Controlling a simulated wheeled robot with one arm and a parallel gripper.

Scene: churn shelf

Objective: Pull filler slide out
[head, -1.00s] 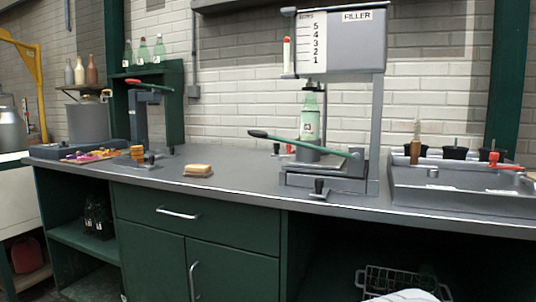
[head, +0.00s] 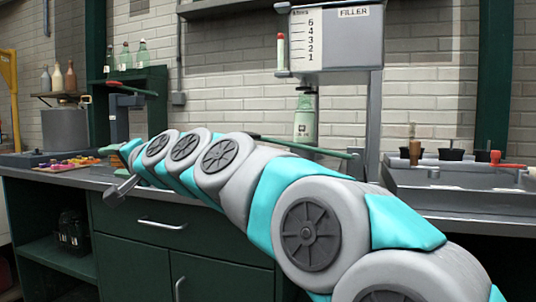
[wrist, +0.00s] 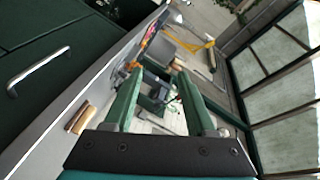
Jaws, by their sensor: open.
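The filler is a grey tank (head: 345,45) with a 1–5 scale and a FILLER label, on a grey post at the back of the bench. A green bottle (head: 305,120) stands upright under its nozzle. A green lever (head: 325,151) crosses in front of it. My gripper (wrist: 160,75) is open and empty in the wrist view, facing left along the bench, away from the filler.
A tan block (wrist: 82,117) lies on the bench near the front edge. A red-handled press (head: 120,115) and colourful small pieces (head: 68,163) are at the left. A grey tray (head: 450,190) with black stoppers is at the right. Drawer handles (head: 162,224) stick out below.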

